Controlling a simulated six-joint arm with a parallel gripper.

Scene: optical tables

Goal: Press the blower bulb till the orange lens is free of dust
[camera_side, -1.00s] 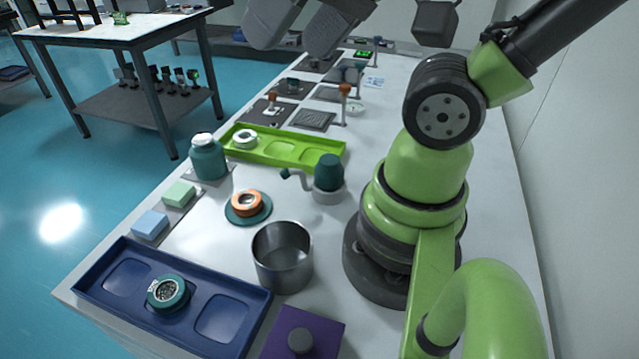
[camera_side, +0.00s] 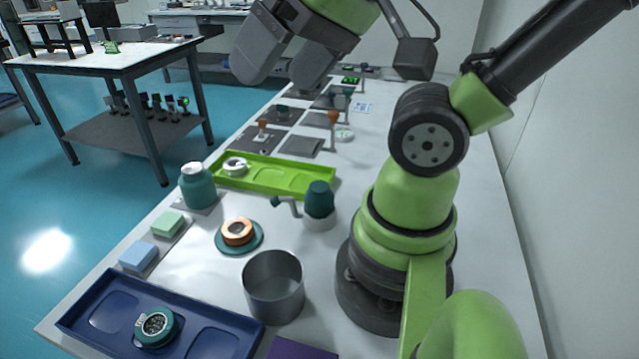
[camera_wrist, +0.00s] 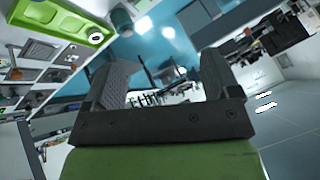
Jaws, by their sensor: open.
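The orange lens (camera_side: 237,231) sits in a ring on a round teal base (camera_side: 259,243) on the white table. Any dust on it is too small to see.
A green tray (camera_side: 300,180) lies behind the bulb. A teal bottle (camera_side: 197,187) stands left. A metal pot (camera_side: 274,287) and a blue tray (camera_side: 90,318) are in front, near a purple block (camera_side: 300,350). Light green (camera_side: 168,223) and blue (camera_side: 138,257) blocks lie left.

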